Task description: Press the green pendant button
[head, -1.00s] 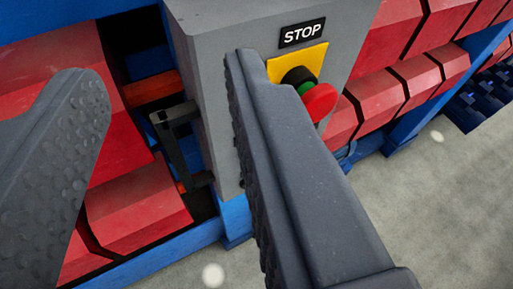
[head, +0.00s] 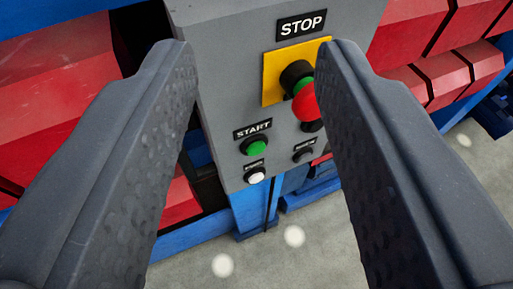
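The green button (head: 257,148) sits in a black collar on the front of the grey panel box (head: 222,90), under a black START label (head: 253,130). It is a small round button in the middle of the head view. My gripper (head: 258,48) is open and empty, with one dark finger on each side of the picture. The green button shows between the two fingers, and neither finger appears to touch it. The right finger hides part of the panel's right side.
A red mushroom button (head: 303,101) on a yellow plate (head: 273,72) sits above right, under a STOP label (head: 301,25), close to the right finger. A white button (head: 255,176) and a black button (head: 302,155) are lower. Red blocks (head: 408,30) flank the box.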

